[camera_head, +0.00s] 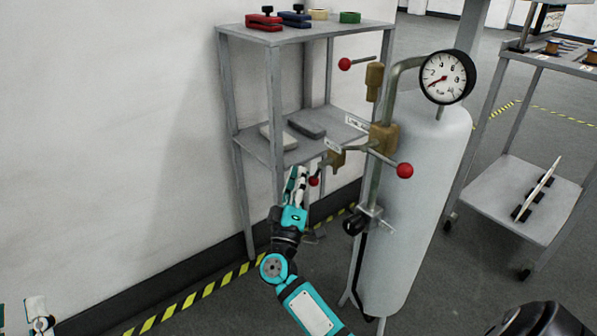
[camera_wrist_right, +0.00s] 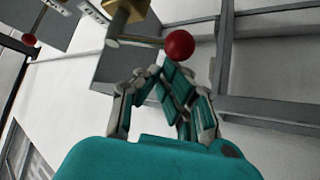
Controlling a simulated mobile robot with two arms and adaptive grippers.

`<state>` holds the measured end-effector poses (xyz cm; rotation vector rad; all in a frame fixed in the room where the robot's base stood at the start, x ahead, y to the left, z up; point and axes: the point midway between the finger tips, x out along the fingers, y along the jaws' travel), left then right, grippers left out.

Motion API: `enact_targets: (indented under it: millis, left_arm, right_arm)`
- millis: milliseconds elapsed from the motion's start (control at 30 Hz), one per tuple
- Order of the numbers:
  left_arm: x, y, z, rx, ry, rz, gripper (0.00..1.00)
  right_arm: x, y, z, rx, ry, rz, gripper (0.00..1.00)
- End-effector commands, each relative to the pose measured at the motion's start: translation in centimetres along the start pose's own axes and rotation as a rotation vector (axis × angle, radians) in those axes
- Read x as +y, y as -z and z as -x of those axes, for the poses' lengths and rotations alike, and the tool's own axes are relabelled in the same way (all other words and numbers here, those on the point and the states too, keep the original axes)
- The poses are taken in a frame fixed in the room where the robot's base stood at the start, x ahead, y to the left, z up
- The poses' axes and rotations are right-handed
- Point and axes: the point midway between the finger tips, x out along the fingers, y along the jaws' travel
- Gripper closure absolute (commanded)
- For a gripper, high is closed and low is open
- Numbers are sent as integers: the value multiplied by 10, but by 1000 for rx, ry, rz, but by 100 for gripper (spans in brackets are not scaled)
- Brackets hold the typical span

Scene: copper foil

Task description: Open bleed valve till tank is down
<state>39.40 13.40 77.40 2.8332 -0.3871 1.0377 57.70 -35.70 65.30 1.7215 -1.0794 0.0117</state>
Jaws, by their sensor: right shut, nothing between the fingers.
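The white tank (camera_head: 425,190) stands upright with a round gauge (camera_head: 447,77) on top; its red needle points to the lower left, near the low numbers. Brass valves sit on its pipe, with red-ball levers at the upper left (camera_head: 344,64), the right (camera_head: 405,170) and the lower left (camera_head: 314,181). My right gripper (camera_head: 297,176) is shut and empty, just left of the lower-left red ball. In the right wrist view a red ball (camera_wrist_right: 180,44) is just beyond the fingertips (camera_wrist_right: 160,78). Part of my left gripper (camera_head: 38,312) shows at the bottom-left corner.
A grey shelf rack (camera_head: 300,33) stands behind, holding a red item (camera_head: 264,21), a blue item (camera_head: 295,18) and grey blocks (camera_head: 306,127). A second rack (camera_head: 525,200) stands right of the tank. The floor at left by the wall has yellow-black tape (camera_head: 190,298).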

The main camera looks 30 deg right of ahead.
Motion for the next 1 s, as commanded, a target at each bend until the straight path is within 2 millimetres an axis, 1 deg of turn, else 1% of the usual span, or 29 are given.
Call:
enact_targets:
  millis: [67,233,367,467,567,700,867,1000]
  left_arm:
    - [-2,-15,-3,-114,5,-5,60]
    - [-8,-53,6,-354,16,-14,60]
    - [-13,-79,20,-539,26,-20,60]
    - [-16,-97,35,-682,34,-23,60]
    - [-20,-112,54,-827,43,-26,60]
    - [-25,-129,85,-1030,57,-28,60]
    - [-30,-139,128,-1269,74,-28,60]
    - [-34,-141,169,-1480,91,-26,60]
  right_arm:
    - [3,1,-2,-2,4,7,100]
    - [3,1,-2,-3,12,16,100]
    - [3,0,-2,-3,19,24,100]
    - [3,0,-2,-3,25,29,100]
    - [3,-1,-1,-3,31,35,100]
    - [3,0,0,-1,41,43,100]
    - [4,-1,1,0,55,54,100]
    - [4,-2,3,2,71,65,100]
